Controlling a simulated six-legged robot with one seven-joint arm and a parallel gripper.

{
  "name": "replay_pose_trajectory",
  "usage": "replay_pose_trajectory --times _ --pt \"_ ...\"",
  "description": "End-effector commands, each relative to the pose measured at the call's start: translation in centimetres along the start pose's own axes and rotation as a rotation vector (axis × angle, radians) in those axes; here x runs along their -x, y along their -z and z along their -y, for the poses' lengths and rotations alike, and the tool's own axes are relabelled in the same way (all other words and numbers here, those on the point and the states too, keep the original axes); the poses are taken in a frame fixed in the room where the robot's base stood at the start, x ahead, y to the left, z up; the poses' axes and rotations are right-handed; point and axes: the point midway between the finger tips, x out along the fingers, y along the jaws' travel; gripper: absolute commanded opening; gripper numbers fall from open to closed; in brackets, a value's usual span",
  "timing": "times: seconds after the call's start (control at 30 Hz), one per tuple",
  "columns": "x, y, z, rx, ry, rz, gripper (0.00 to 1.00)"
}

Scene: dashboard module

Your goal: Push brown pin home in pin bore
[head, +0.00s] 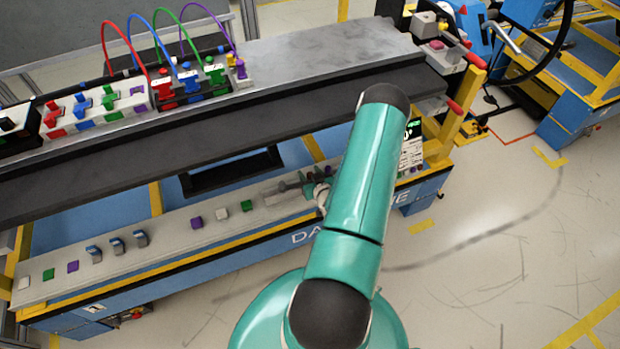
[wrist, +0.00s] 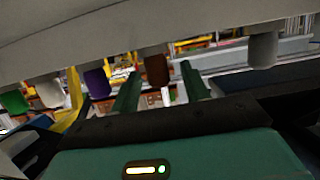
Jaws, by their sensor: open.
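The brown pin (wrist: 157,70) sticks out of the grey panel (wrist: 110,48) in the wrist view, with bare panel on both sides. My gripper (wrist: 161,76) is open, its two green fingers apart, one to each side of the pin in the picture. I see no contact between the fingers and the pin. The bore itself is hidden. In the head view my gripper (head: 304,184) is at the sloped grey front panel (head: 175,232), partly covered by my arm. I cannot make out the brown pin there.
In the wrist view purple (wrist: 97,83), white (wrist: 50,92) and green (wrist: 14,101) pins stand left of the brown one; a grey knob (wrist: 263,50) is at right. In the head view a dark ledge (head: 200,145) runs above the panel. Open floor (head: 490,235) lies at right.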

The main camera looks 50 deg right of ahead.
Motion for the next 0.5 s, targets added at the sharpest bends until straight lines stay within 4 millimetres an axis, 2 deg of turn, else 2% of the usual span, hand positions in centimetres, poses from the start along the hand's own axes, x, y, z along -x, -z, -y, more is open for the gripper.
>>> replay_pose_trajectory --times 0.23,0.43,0.47,0.5 --pt "-0.19 -0.01 0.03 -0.001 0.0 0.0 0.44" --pt "-0.17 -0.01 0.01 0.0 0.0 0.0 0.05" --pt "-0.16 -0.01 0.01 0.0 0.0 0.0 0.0" --pt "-0.17 0.01 0.01 0.0 0.0 0.0 0.0"
